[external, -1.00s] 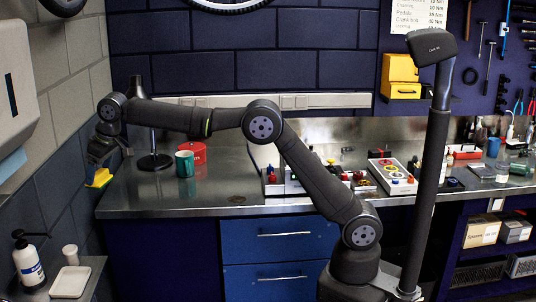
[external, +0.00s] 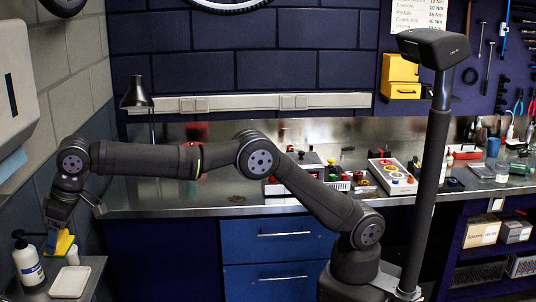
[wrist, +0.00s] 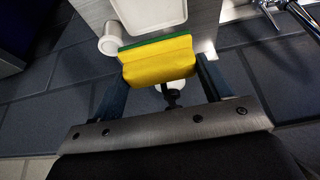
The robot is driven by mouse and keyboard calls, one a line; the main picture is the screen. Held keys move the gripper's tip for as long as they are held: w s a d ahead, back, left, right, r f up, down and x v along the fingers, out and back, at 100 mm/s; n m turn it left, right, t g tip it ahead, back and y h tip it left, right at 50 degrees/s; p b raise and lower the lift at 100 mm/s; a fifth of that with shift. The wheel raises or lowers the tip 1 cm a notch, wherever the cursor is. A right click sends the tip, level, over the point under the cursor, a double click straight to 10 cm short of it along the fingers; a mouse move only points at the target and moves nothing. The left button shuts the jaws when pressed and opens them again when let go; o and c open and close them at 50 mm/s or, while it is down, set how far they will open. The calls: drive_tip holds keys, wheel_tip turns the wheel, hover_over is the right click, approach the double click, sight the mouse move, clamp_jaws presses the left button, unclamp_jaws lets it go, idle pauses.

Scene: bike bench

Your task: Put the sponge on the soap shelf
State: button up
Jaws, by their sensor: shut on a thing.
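The sponge, yellow with a green side, is in my gripper (wrist: 172,85). In the wrist view the sponge (wrist: 158,62) sits between the two fingers; in the external view the sponge (external: 64,243) shows at the lower left, below my wrist. My gripper is shut on it, above the back part of the soap shelf. The soap shelf (external: 92,280) is a small grey ledge on the left wall. It holds a white pump bottle (external: 29,262), a small white cup (external: 72,255) and a white dish (external: 69,283). The sponge partly covers the bottle in the wrist view.
In the wrist view the white dish (wrist: 150,12) and the cup (wrist: 110,40) lie just beyond the sponge. A towel dispenser (external: 12,90) hangs on the wall above. The steel bench (external: 225,203) stands to the right of the shelf.

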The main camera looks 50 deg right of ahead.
drive_tip(key=shift+f, duration=4.75)
drive_tip(key=shift+f, duration=0.35)
drive_tip(key=o, duration=1.1)
drive_tip(key=v, duration=1.7)
drive_tip(key=shift+r, duration=0.15)
drive_tip(key=x, duration=1.7)
